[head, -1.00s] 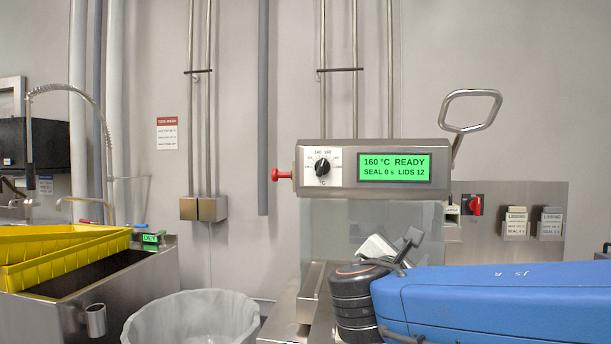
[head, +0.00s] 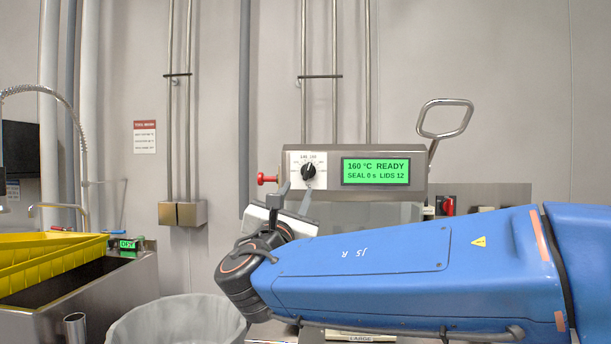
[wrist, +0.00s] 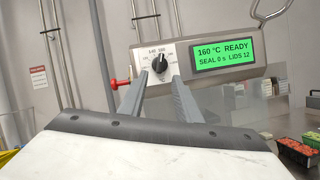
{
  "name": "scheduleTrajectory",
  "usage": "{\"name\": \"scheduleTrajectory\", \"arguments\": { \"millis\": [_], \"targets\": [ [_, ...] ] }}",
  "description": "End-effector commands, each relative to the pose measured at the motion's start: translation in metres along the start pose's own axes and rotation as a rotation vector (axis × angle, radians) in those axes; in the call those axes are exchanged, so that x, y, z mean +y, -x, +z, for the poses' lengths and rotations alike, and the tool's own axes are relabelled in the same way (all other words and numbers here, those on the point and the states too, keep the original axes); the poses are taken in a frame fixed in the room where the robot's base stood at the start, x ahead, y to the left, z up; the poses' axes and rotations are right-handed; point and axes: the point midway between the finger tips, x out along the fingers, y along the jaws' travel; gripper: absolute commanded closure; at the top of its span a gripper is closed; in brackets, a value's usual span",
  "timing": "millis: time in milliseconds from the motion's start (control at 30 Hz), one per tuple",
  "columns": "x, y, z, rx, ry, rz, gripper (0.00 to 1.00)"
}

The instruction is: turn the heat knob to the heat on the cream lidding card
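The heat knob (head: 308,171) is black on a white dial plate at the left of the sealer's front. It also shows in the wrist view (wrist: 159,64), between and just beyond my fingertips. The green display (head: 376,171) reads 160 °C READY, SEAL 0 s, LIDS 12. My gripper (head: 295,196) is open, with its two grey fingers apart just below and in front of the knob; in the wrist view my gripper (wrist: 160,77) has nothing between its fingers. I cannot see that it touches the knob. The lidding cards on the wall are mostly hidden behind my arm.
A red plunger (head: 267,179) sticks out left of the sealer, close to my fingers. A metal loop handle (head: 445,103) rises at its right. A grey bin (head: 180,320) and yellow trays (head: 50,262) in a sink stand left. Food trays (wrist: 297,150) sit right in the wrist view.

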Motion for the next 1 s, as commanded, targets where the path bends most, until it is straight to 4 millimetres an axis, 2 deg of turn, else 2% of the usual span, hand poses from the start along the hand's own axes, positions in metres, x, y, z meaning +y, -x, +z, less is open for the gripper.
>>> {"name": "scheduleTrajectory", "arguments": {
  "millis": [100,500,700,1000],
  "targets": [
    [-0.001,-0.022,0.000,-0.001,0.000,-0.004,0.70],
    [-0.001,-0.089,-0.001,0.000,0.000,-0.003,0.70],
    [-0.001,-0.108,0.000,0.000,-0.001,-0.002,0.70],
    [0.000,-0.113,0.000,0.001,-0.001,0.000,0.70]
  ]
}}
